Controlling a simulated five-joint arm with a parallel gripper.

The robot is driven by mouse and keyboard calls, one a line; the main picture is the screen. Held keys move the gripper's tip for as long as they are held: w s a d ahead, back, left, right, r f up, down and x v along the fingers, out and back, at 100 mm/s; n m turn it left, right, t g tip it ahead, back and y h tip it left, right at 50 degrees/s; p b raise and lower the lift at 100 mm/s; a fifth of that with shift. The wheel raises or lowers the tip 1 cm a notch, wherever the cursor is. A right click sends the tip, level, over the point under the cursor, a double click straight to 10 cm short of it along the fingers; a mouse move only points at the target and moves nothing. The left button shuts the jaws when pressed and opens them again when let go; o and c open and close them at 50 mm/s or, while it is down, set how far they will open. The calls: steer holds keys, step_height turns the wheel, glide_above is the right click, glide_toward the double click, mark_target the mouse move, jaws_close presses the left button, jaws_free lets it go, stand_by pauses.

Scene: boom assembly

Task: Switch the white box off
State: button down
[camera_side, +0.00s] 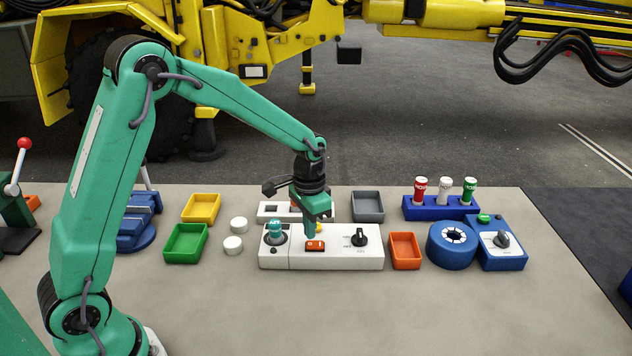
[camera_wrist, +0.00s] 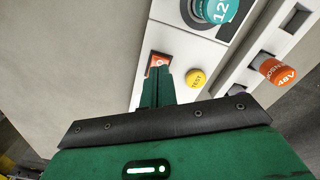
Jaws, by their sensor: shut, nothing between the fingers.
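The white box (camera_side: 345,260) lies on the bench below my gripper. On its top are an orange-red rocker switch (camera_side: 315,245), a black rotary knob (camera_side: 360,238) and a teal cylinder in a socket (camera_side: 276,230). My gripper (camera_side: 311,233) is shut and empty, its tip right over or at the rocker switch. I cannot tell whether it touches. In the wrist view the shut fingers (camera_wrist: 157,92) partly cover the switch (camera_wrist: 157,62), with a yellow TEST button (camera_wrist: 195,78) beside them and the teal 12V cylinder (camera_wrist: 217,8) beyond.
Behind is a second white unit (camera_side: 268,212) with an orange 48V cylinder (camera_wrist: 278,71). An orange tray (camera_side: 405,251), a blue ring (camera_side: 452,245) and a blue box (camera_side: 502,258) stand to the right. Green (camera_side: 185,243) and yellow (camera_side: 201,208) trays lie left. The front bench is clear.

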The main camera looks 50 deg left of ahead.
mark_target(308, 244)
steer(key=shift+r, duration=2.3)
steer(key=shift+r, duration=0.1)
steer(key=s+r+n+t, duration=0.1)
steer(key=s+r+t, duration=0.2)
steer(key=s+r, duration=0.8)
steer(key=s+r+n+t, duration=0.1)
steer(key=s+n+t, duration=0.1)
steer(key=s, duration=1)
steer(key=shift+a+t, duration=0.3)
steer(key=shift+a, duration=0.15)
steer(key=shift+r, duration=0.15)
